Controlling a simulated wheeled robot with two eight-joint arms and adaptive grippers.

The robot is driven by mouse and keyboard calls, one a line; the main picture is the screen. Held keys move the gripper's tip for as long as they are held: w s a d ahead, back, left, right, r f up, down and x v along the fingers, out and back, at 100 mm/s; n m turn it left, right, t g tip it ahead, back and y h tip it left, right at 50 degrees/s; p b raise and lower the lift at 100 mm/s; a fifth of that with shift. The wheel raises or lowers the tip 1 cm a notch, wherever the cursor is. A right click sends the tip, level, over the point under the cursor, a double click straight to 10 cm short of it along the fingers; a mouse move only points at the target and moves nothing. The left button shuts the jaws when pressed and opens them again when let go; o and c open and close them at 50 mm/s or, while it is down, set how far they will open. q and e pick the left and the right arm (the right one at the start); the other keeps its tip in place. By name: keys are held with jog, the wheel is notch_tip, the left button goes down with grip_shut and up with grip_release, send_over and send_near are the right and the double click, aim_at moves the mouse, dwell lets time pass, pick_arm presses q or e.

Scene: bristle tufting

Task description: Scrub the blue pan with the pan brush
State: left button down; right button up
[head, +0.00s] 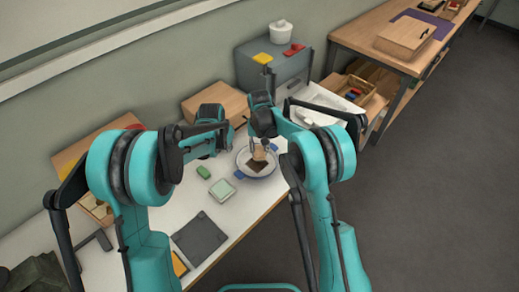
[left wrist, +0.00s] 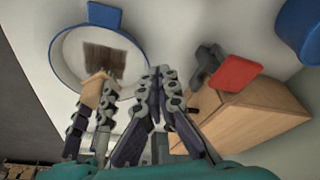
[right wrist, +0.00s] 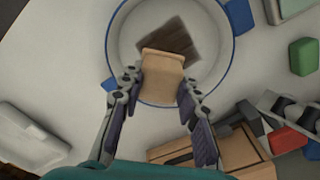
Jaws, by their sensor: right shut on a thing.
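The blue pan (head: 240,163) is a round dish with a white inside, a blue rim and blue side handles. It sits on the white table and also shows in the left wrist view (left wrist: 66,62) and right wrist view (right wrist: 128,45). My right gripper (right wrist: 160,84) is shut on the wooden block of the pan brush (right wrist: 162,68). The brush's dark bristles (right wrist: 178,38) are over the pan's inside; I cannot tell whether they touch its floor. My left gripper (left wrist: 157,74) has its fingertips together, empty, beside the pan.
A green block (head: 204,172), a pale green box (head: 201,193) and a dark grey plate (head: 200,238) lie left of the pan. A wooden box (left wrist: 250,115) with a red piece (left wrist: 238,72) stands near my left gripper. A white tray (right wrist: 30,138) is on the other side.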

aim_at(231, 164)
pick_arm(q)
jog(key=shift+f, duration=1.7)
jog(key=shift+f, duration=2.8)
pick_arm(e)
jog(key=shift+f, duration=1.05)
dwell(0.5)
jog(key=shift+a, duration=0.1)
jog(key=shift+s+a, duration=1.2)
jog(key=shift+s, duration=0.05)
jog(key=shift+d, duration=0.1)
